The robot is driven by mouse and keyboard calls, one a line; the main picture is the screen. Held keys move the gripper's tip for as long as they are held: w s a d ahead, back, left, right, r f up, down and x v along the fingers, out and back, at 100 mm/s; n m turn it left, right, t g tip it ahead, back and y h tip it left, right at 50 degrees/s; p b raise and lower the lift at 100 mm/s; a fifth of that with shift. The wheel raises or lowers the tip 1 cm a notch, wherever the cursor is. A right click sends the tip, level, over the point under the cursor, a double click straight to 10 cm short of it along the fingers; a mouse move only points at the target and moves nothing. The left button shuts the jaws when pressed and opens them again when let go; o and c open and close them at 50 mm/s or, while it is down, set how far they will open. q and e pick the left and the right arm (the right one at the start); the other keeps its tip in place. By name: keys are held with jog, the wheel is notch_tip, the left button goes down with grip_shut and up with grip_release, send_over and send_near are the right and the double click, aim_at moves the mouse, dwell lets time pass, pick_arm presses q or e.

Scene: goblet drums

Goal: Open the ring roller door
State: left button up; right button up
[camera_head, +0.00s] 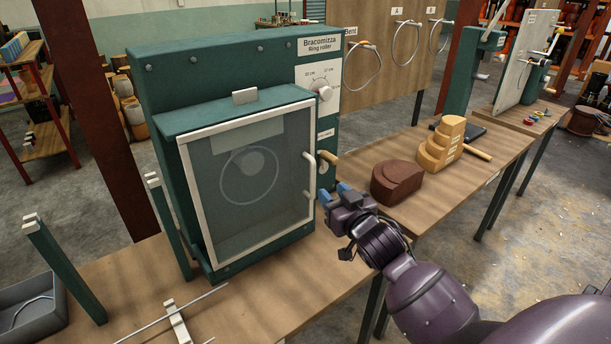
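The green ring roller (235,66) stands on the wooden bench, with a sign reading "Bracomizza Ring roller". Its door (245,218) has a white frame and a clear pane, and looks closed. A ring shows dimly behind the pane. The white door handle (309,172) is a vertical bar on the right side of the door. My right gripper (334,192) is just right of and below the handle, apart from it. Its two blue fingertips are spread with nothing between them. My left gripper is not in view.
A wooden-knobbed lever (328,156) and a dial (325,93) are on the machine right of the door. A dark brown block (397,182) and a stepped wooden block (441,146) stand on the bench to the right. Green posts (64,268) and a grey tray (30,306) are at left.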

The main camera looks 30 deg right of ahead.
aim_at(314, 172)
jog(key=w, duration=0.3)
jog(key=w+d, duration=0.1)
jog(key=w, duration=0.7)
jog(key=shift+d+f+p, duration=0.1)
jog(key=shift+d+p, duration=0.2)
jog(key=shift+d, duration=0.05)
grip_shut()
